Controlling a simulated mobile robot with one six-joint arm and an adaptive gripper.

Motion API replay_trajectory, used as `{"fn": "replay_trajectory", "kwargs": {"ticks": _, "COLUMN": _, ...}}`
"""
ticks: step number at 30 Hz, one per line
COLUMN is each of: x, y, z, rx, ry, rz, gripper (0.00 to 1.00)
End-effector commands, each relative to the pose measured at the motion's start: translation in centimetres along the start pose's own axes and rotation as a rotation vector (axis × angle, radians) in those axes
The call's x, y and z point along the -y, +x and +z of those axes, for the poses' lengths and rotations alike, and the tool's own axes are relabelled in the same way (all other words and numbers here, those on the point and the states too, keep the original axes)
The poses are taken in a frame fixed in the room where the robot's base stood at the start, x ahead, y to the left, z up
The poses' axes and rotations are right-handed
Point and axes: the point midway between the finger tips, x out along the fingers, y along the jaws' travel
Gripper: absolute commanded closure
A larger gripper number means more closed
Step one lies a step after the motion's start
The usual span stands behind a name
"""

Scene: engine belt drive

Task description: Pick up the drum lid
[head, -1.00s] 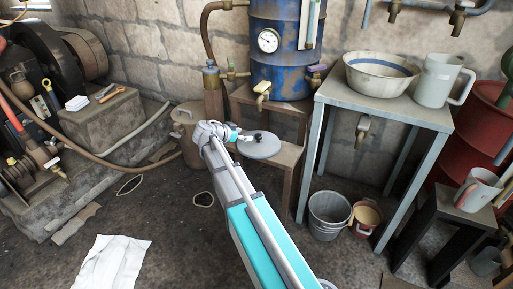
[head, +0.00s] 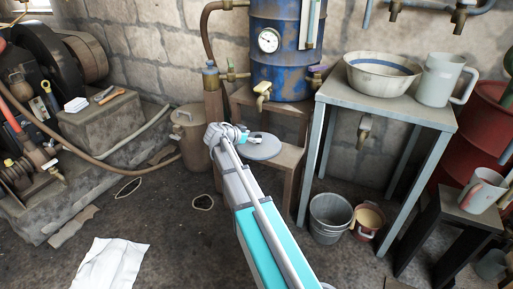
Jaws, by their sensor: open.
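The drum lid (head: 266,150) is a flat, round, grey-blue disc. It lies on the low wooden step (head: 288,160) in front of the blue drum. My gripper (head: 248,138) is at the end of my arm, at the upper left edge of the lid in the picture. It is open and small in view, and its fingers are hard to make out. I cannot tell whether it touches the lid. My wrist and arm hide the lid's left edge.
The rusty blue drum (head: 284,55) with a gauge and taps stands just behind the lid. A lidded tan can (head: 190,137) is left of my wrist. A metal table (head: 385,105) with a bowl and jug stands right. Buckets (head: 329,217) sit below it.

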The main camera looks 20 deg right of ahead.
Motion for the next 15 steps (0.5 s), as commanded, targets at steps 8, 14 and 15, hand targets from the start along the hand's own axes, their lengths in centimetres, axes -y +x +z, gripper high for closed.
{"fn": "replay_trajectory", "kwargs": {"ticks": 8, "x": -0.1, "y": 3.1, "z": 0.6, "rx": 0.000, "ry": 0.000, "rz": 0.001, "gripper": 0.13}}
{"fn": "replay_trajectory", "kwargs": {"ticks": 14, "x": -0.1, "y": 3.8, "z": 0.5, "rx": 0.001, "ry": -0.001, "rz": 0.000, "gripper": 0.13}}
{"fn": "replay_trajectory", "kwargs": {"ticks": 15, "x": -0.1, "y": 3.9, "z": 0.5, "rx": 0.000, "ry": -0.001, "rz": 0.000, "gripper": 0.13}}
